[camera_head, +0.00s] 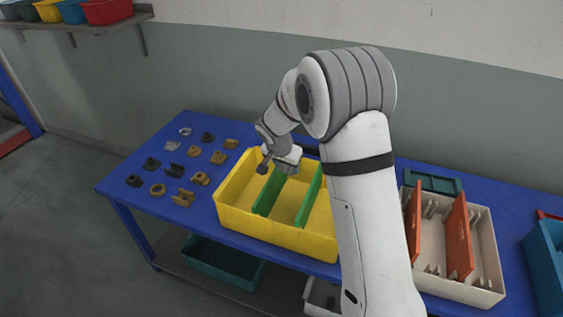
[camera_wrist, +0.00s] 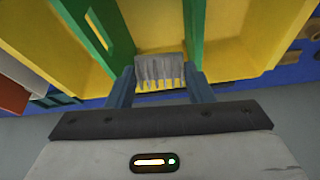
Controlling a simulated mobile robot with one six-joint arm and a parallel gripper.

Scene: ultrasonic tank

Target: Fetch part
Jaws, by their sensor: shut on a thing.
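My gripper (camera_wrist: 161,88) is shut on a grey toothed metal part (camera_wrist: 160,70), held between its two fingertips in the wrist view. The yellow bin (camera_head: 276,231) stands on the blue table, split by two green dividers (camera_head: 268,192). In the wrist view the held part shows against the bin's yellow inside, between two green dividers (camera_wrist: 235,42). In the head view my gripper is over the back left of the bin. The part's height above the bin floor is hard to tell. Several other brown, dark and silver parts (camera_head: 194,151) lie on the table left of the bin.
A white crate (camera_head: 480,293) with orange dividers stands to the right, with a dark green tray (camera_head: 433,182) behind it. A blue bin (camera_head: 546,255) is at the right edge. Teal (camera_head: 222,262) and grey bins sit below the table. A wall shelf (camera_head: 75,27) holds coloured bins.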

